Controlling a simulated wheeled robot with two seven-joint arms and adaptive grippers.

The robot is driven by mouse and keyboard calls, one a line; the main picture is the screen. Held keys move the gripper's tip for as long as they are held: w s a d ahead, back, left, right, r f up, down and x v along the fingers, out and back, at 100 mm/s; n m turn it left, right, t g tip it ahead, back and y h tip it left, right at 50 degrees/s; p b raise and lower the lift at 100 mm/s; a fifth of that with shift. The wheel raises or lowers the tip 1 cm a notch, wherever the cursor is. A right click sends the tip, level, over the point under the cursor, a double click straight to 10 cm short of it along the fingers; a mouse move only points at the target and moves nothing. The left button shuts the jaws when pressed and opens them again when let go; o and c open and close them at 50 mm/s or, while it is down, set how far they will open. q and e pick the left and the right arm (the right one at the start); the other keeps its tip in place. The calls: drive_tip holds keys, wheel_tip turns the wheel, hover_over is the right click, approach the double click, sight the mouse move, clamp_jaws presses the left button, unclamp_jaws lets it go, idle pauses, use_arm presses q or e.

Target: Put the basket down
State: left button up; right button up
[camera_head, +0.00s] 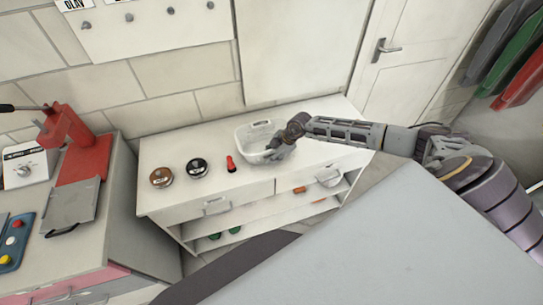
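A white basket (246,137) sits at the white cabinet's top (211,148), or just above it; I cannot tell if it touches. It looks upright. My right arm reaches in from the right, and its gripper (272,148) is at the basket's right side, overlapping its rim. The fingers are small and dark against the basket, so I cannot tell whether they are open or closed on the rim. My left gripper is not in view.
A brown-lidded tin (161,178), a black-lidded tin (196,169) and a red bottle (231,164) stand left of the basket. A wall is behind. A red press (84,150) stands on a workbench at left. The cabinet top right of the basket looks clear.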

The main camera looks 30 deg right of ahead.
drive_tip(key=b+v, duration=0.1)
drive_tip(key=v, duration=1.1)
idle(0.5)
idle(0.5)
